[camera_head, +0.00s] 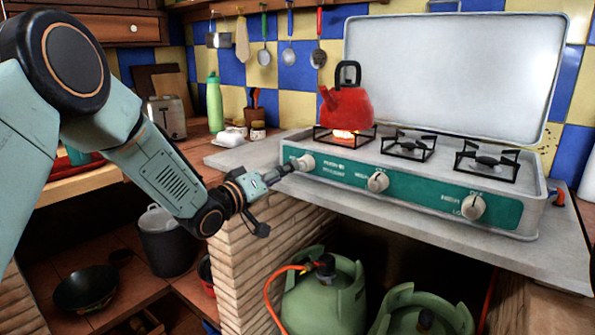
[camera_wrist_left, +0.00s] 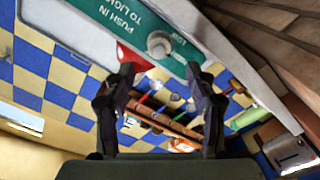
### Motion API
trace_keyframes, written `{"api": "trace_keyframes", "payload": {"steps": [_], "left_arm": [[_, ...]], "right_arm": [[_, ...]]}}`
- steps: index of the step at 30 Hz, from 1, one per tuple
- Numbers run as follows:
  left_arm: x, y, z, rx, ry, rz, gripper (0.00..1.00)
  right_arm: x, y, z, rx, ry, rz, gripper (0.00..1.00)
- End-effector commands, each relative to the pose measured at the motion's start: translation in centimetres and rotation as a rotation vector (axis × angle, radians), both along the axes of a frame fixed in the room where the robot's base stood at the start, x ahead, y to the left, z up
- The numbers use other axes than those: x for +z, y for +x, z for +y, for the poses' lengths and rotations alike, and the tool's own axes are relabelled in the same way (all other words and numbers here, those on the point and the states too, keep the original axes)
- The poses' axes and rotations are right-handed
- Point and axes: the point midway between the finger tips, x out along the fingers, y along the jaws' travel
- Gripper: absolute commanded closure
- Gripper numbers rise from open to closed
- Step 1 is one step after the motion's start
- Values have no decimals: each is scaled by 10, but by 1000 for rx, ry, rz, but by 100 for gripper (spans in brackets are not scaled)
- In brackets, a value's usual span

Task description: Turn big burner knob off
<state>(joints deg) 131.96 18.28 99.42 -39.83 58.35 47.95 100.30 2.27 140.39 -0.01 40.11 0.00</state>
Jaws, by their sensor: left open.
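A grey stove (camera_head: 420,165) with a green front panel carries several round knobs. The left knob (camera_head: 303,162) is below the left burner, which glows orange under a red kettle (camera_head: 346,105). The middle knob (camera_head: 377,181) and right knob (camera_head: 473,207) are farther right. My left gripper (camera_head: 275,200) is open and empty, just left of and in front of the left knob. In the left wrist view, a round knob (camera_wrist_left: 159,44) shows beyond and between the spread fingers (camera_wrist_left: 160,72), and they seem apart from it. My right gripper is not in view.
The stove stands on a grey countertop (camera_head: 400,215) over a brick pillar (camera_head: 255,260). Green gas bottles (camera_head: 322,300) with an orange hose stand below. A green bottle (camera_head: 215,103) and a toaster (camera_head: 167,117) are at the back left. The raised stove lid (camera_head: 455,65) is behind the burners.

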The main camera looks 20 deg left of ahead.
Motion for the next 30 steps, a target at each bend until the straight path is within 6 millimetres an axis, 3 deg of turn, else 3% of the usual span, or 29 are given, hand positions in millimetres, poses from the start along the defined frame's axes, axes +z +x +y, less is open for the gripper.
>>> {"api": "trace_keyframes", "payload": {"steps": [13,26,30], "left_arm": [[-3,53,-24,0,3,3,43],[-2,61,-24,1,2,5,43],[-2,61,-23,1,2,5,55]], "right_arm": [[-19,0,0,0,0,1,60],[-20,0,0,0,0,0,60],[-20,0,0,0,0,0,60]]}}
